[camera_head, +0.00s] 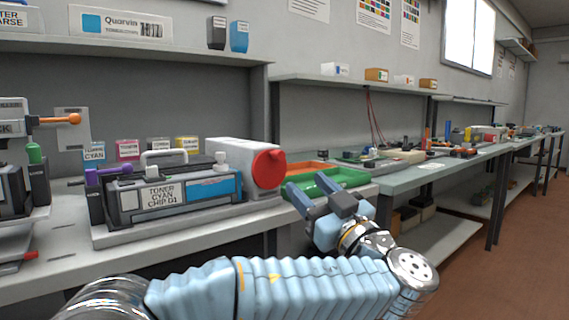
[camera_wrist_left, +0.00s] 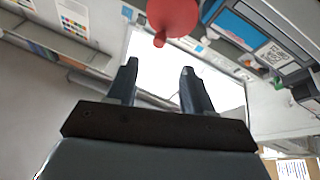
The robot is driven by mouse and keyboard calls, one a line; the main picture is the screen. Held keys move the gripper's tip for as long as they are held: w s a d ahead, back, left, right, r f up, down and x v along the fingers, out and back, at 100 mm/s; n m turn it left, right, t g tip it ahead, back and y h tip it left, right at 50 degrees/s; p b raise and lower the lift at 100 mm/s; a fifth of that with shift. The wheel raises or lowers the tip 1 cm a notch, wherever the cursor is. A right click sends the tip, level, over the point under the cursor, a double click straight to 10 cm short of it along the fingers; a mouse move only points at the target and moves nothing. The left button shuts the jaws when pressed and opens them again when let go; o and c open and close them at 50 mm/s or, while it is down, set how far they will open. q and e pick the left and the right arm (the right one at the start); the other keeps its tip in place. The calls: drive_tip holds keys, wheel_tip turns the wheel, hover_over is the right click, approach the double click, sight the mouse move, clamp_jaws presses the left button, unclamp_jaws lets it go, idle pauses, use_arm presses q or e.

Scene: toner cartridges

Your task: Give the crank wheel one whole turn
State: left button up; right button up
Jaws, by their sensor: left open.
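The crank wheel (camera_head: 268,168) is a red disc on the right end of a white housing (camera_head: 228,156), at the end of the bench machine. In the left wrist view the red wheel (camera_wrist_left: 178,14) is at the top edge, partly cut off, with a small red knob (camera_wrist_left: 160,40) sticking out from it. My left gripper (camera_head: 308,190) is open and empty, to the right of and a little below the wheel. In the left wrist view its two dark fingers (camera_wrist_left: 158,68) are apart, with the knob beyond their tips. My right gripper is out of view.
A grey machine with a toner cartridge labelled cyan (camera_head: 160,196) stands left of the wheel. Green and orange trays (camera_head: 330,177) lie behind my left gripper. A shelf (camera_head: 165,52) overhangs the bench. Open floor (camera_head: 500,270) lies at the right.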

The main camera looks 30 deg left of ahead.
sight(282, 159)
use_arm(q)
drive_tip(key=p+x, duration=0.2)
drive_tip(key=x, duration=0.8)
drive_tip(key=shift+w+a+r, duration=0.1)
drive_tip(key=shift+w+a, duration=0.05)
drive_tip(key=shift+a, duration=0.1)
drive_tip(key=shift+c, duration=0.5)
clamp_jaws()
drive_tip(key=shift+m, duration=0.3)
